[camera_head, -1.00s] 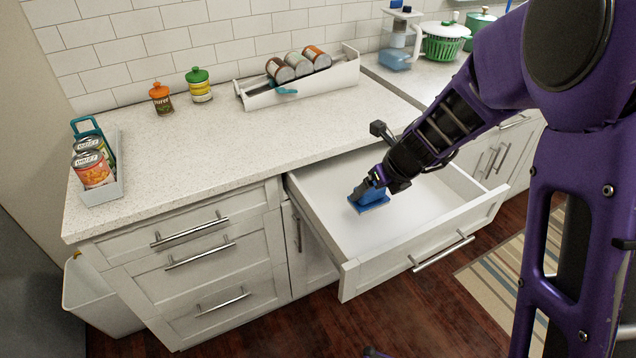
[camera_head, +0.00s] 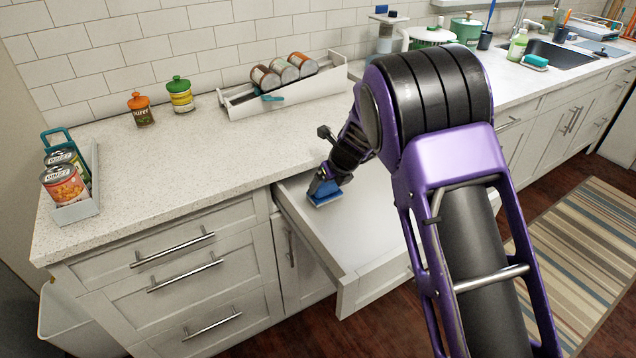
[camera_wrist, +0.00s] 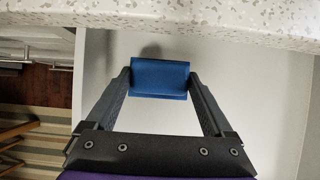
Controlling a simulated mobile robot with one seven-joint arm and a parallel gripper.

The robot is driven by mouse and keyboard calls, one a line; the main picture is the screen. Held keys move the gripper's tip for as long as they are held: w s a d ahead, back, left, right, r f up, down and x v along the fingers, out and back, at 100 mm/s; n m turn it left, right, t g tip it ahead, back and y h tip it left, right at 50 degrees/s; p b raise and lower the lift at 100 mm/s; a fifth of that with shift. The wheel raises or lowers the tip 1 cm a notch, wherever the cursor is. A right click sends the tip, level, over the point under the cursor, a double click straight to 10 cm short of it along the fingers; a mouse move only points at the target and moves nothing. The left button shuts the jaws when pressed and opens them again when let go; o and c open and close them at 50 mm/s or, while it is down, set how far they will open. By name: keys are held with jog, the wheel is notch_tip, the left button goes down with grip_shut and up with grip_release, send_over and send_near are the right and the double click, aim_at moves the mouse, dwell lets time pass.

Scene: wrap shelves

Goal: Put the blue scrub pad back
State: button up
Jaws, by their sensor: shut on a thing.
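The blue scrub pad (camera_head: 326,198) is in my gripper (camera_head: 321,184), over the open white drawer (camera_head: 345,240) near its back left part, close to the counter edge. In the wrist view the pad (camera_wrist: 160,78) sits between the two fingertips (camera_wrist: 158,82), which are shut on its sides. A shadow shows beside the pad on the drawer's white floor (camera_wrist: 225,75). I cannot tell whether the pad touches the floor. My arm hides the right part of the drawer.
The speckled counter edge (camera_wrist: 200,22) lies close beyond the pad. On the counter stand a tray of cans (camera_head: 75,190), two shakers (camera_head: 141,110) and a white rack of cans (camera_head: 285,92). A sink (camera_head: 565,55) with a teal sponge (camera_head: 536,62) is at the far right. The drawer looks otherwise empty.

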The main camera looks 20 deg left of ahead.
aim_at(329, 197)
jog(key=w+a, duration=0.3)
jog(key=shift+a, duration=0.15)
notch_tip(329, 197, down, 4)
jog(key=shift+r+b, duration=0.25)
jog(key=shift+b, duration=0.2)
jog(key=o, duration=1.1)
jog(key=shift+c, duration=0.2)
jog(key=p+v, duration=0.2)
jog(key=v, duration=1)
jog(key=shift+r, duration=0.1)
